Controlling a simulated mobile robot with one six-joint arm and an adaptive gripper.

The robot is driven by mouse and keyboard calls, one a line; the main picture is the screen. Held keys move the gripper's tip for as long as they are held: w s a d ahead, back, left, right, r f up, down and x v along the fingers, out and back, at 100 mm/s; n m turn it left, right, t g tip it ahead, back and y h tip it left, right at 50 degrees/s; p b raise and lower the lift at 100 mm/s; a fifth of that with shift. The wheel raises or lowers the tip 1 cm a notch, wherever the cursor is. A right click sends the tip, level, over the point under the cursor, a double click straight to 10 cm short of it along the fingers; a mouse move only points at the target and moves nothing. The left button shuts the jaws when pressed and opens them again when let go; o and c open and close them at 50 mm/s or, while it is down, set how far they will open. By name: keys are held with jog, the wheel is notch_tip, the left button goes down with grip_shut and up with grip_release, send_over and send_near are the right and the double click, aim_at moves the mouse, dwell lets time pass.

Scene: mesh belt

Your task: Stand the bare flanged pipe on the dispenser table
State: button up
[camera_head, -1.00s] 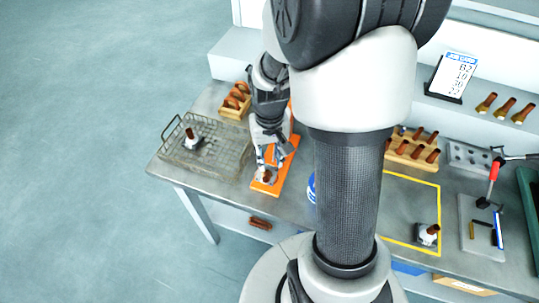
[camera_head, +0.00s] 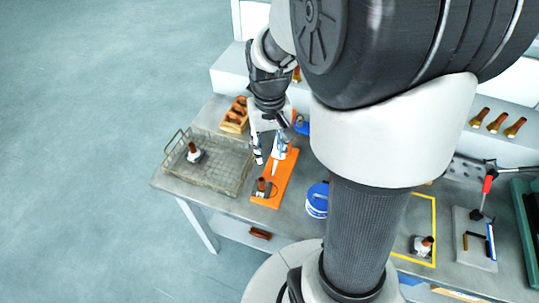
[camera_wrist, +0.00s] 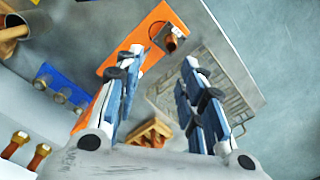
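A short brown pipe with a grey square flange (camera_head: 262,187) stands upright at the near end of an orange board (camera_head: 279,180) on the grey bench. It shows no white collar. In the wrist view the pipe (camera_wrist: 172,41) stands at the board's end, beside a thin black loop. My gripper (camera_head: 269,153) is behind the pipe, apart from it, above the board. In the wrist view its fingers (camera_wrist: 160,85) are spread with nothing between them. Two other flanged pipes have white collars: one in the mesh basket (camera_head: 226,186), one inside the yellow outline (camera_head: 434,225). I cannot identify the dispenser table.
A wooden box with brown parts (camera_head: 235,114) stands behind the basket. A blue and white tub (camera_head: 317,200) stands right of the board. A grey tray with tools (camera_head: 473,246) lies farther right. My arm hides the bench's middle. A brown piece (camera_head: 260,233) lies below.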

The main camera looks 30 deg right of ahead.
jog(key=s+a+r+n+t, duration=0.3)
jog(key=s+a+r+t, duration=0.1)
jog(key=s+a+r, duration=0.6)
jog(key=s+r, duration=0.2)
jog(key=s, duration=0.1)
jog(key=shift+s+a+r+n+t, duration=0.25)
jog(key=shift+s+a+n+t, duration=0.05)
jog(key=shift+s+a, duration=0.05)
jog(key=shift+f, duration=0.1)
